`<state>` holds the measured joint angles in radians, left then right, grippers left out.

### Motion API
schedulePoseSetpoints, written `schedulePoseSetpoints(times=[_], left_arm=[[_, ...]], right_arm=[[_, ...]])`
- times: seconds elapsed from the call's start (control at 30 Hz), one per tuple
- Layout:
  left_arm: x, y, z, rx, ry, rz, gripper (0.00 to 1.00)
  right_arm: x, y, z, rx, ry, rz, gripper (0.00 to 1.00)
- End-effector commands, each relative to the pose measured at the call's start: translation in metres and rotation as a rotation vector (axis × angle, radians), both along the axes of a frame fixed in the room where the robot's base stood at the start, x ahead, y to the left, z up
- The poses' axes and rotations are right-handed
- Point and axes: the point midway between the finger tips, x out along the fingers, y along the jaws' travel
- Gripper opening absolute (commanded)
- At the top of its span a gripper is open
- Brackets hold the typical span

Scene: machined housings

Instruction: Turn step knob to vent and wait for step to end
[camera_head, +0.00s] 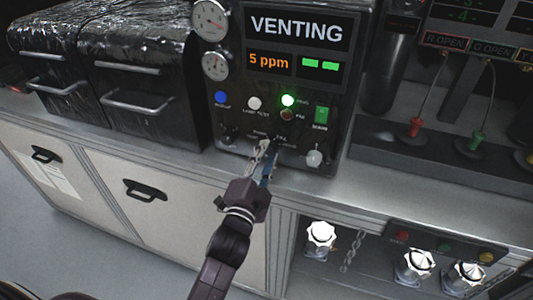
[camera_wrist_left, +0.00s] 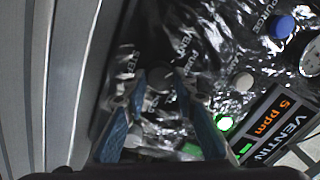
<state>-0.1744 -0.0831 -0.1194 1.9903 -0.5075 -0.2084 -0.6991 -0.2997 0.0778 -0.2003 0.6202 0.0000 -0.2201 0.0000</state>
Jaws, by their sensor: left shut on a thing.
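The control panel (camera_head: 235,85) is a dark upright box wrapped in shiny film. Its display (camera_head: 300,28) reads VENTING, with 5 ppm in orange and two green bars below. A round lamp (camera_head: 287,100) glows green. My left gripper (camera_head: 267,152) reaches the lower middle of the panel. In the left wrist view its blue-padded fingers (camera_wrist_left: 160,98) are shut on a dark round knob (camera_wrist_left: 160,79), which I take as the step knob. In the head view the fingers mostly hide it. The knob's pointer and the small lettering around it are not readable. My right gripper is not in view.
Two gauges (camera_head: 212,20) sit at the panel's upper left. Black-wrapped cases (camera_head: 130,70) stand left. Valve handles (camera_head: 321,236) are below the counter edge.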

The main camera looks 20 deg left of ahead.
Motion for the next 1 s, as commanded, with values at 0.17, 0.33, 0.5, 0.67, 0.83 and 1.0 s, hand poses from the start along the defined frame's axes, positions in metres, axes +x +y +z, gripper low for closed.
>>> schedulePoseSetpoints(times=[0.17,0.33,0.5,0.67,0.83,1.0], left_arm=[[-0.0002,-0.0003,-0.0003,-0.114,0.007,0.001,0.02],[-0.0003,0.0001,-0.0007,-0.186,0.010,0.001,0.02],[-0.0002,0.0000,-0.0010,-0.227,0.011,0.001,0.02],[-0.0003,0.0000,-0.0014,-0.242,0.012,0.001,0.02],[-0.0003,-0.0001,-0.0015,-0.244,0.013,0.000,0.02],[-0.0003,-0.0003,-0.0016,-0.244,0.013,0.000,0.02]], right_arm=[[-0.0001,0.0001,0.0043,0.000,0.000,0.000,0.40],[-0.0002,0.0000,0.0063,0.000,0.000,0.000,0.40],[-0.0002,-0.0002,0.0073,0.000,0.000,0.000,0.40],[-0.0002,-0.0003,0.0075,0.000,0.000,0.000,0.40],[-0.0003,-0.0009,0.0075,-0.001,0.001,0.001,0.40],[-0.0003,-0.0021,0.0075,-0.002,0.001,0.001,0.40]])
